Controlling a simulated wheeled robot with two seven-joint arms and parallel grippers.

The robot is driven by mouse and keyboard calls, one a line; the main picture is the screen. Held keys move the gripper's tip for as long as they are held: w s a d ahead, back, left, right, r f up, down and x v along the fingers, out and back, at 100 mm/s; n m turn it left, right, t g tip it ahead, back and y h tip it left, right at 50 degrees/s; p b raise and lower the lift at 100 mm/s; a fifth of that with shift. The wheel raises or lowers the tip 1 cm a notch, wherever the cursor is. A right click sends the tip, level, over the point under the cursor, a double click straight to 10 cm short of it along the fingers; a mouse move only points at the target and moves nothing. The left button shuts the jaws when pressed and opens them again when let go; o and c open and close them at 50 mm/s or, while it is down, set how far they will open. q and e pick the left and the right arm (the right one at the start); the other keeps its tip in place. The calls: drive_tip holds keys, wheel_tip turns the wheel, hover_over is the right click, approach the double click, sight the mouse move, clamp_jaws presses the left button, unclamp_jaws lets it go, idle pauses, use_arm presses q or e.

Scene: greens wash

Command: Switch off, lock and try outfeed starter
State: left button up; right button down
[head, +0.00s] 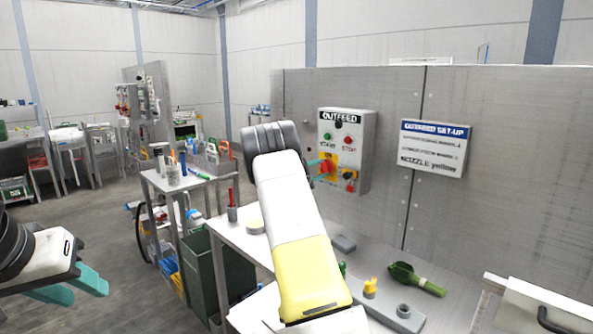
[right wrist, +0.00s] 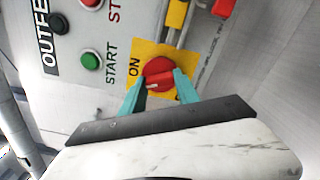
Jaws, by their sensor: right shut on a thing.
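The outfeed starter (head: 362,128) is a light grey box on the steel panel, with a green START button (head: 327,136) and a red STOP button (head: 347,140). Its red rotary switch (right wrist: 157,70) sits on a yellow plate (right wrist: 144,50) marked ON. My right gripper (right wrist: 159,88) has its teal fingers on either side of the red switch, shut on it. In the head view my right arm hides part of that gripper. I cannot tell the switch's exact position. My left gripper (head: 76,284) is open and empty at the lower left.
A sign (head: 434,148) reading OUTFEED SET-UP hangs right of the starter. The bench (head: 236,238) below holds a green scoop (head: 418,279) and a grey tray with a yellow nozzle (head: 370,287). A cart (head: 196,181) with bottles and a green bin (head: 226,277) stand left.

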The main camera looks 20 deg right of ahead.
drive_tip(key=n, duration=1.2)
drive_tip(key=shift+n, duration=0.3)
idle(0.3)
drive_tip(key=c, duration=0.9)
unclamp_jaws()
drive_tip(key=shift+a, duration=0.1)
drive_tip(key=v, duration=0.7)
drive_tip(key=shift+a, duration=0.3)
drive_tip(key=shift+s, duration=0.1)
